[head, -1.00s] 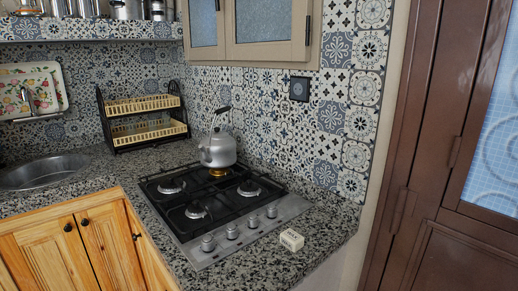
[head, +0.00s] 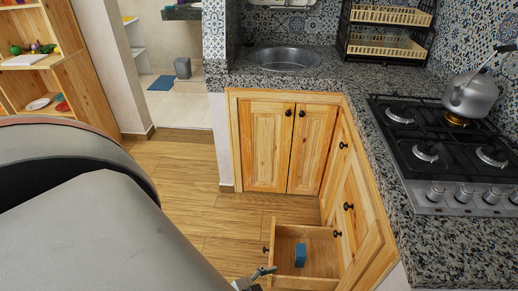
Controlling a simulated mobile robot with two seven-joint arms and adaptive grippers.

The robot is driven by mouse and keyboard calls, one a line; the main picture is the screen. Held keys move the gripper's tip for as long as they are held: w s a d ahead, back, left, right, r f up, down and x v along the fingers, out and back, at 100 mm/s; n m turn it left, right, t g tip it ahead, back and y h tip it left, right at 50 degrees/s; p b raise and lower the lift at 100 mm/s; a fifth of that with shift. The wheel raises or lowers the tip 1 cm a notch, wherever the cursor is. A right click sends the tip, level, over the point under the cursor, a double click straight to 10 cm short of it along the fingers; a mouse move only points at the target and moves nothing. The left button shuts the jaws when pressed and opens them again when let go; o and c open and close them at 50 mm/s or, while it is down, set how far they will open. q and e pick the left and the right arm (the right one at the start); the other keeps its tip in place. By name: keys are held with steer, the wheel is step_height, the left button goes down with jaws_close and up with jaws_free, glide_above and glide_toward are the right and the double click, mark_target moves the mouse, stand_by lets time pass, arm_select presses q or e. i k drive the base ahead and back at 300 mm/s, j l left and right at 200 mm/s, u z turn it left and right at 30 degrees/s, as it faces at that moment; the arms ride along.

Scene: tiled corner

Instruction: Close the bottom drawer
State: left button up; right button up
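The bottom drawer (head: 309,232) stands pulled out to the left from the wooden cabinet (head: 362,205) under the counter. Its dark knob (head: 265,250) is on the drawer's left-hand front. A blue box (head: 300,256) stands inside the drawer. My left arm fills the lower left of the head view. A small part of my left gripper (head: 262,272) shows at the bottom edge, beside the drawer's front. Whether it touches the drawer, and whether it is open, I cannot tell. My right gripper is not in view.
A granite counter (head: 385,85) with a gas stove (head: 445,150) and kettle (head: 470,97) is above the drawer at right. Closed double doors (head: 278,145) are under the sink (head: 288,58). Wooden floor (head: 195,185) is clear left of the cabinets. A wooden shelf (head: 75,70) stands far left.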

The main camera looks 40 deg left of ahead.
mark_target(319, 273)
steer(key=j+u, duration=0.25)
steer(key=j, duration=1.5)
steer(key=i, duration=0.05)
